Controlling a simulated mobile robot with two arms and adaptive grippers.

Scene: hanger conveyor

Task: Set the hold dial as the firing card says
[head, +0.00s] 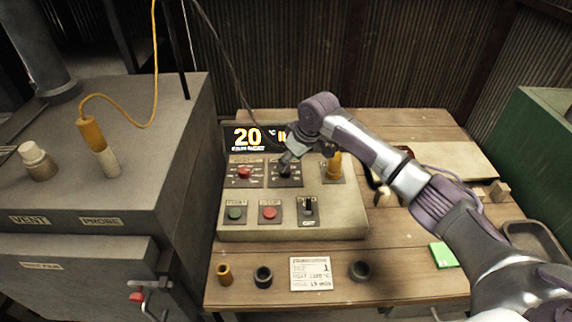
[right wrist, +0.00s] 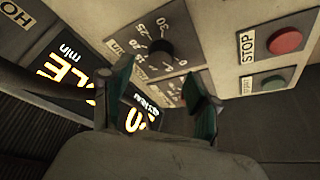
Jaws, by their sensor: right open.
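The control box (head: 292,221) stands on the wooden bench. The black dial sits on the middle plate of its upper row, mostly behind my right gripper (head: 287,157) in the head view. In the right wrist view the dial (right wrist: 160,50) shows clearly, with a numbered scale up to 30 around it. My right gripper (right wrist: 161,94) is open and empty, its fingertips close to the dial and apart from it. The firing card (head: 310,273) lies flat in front of the box; its small print is too blurred to read surely. My left gripper is out of view.
A display (head: 247,138) at the back reads 20 °C. Red (head: 270,213) and green (head: 236,213) buttons and a switch (head: 308,207) sit on the front row. The grey kiln (head: 90,190) stands left.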

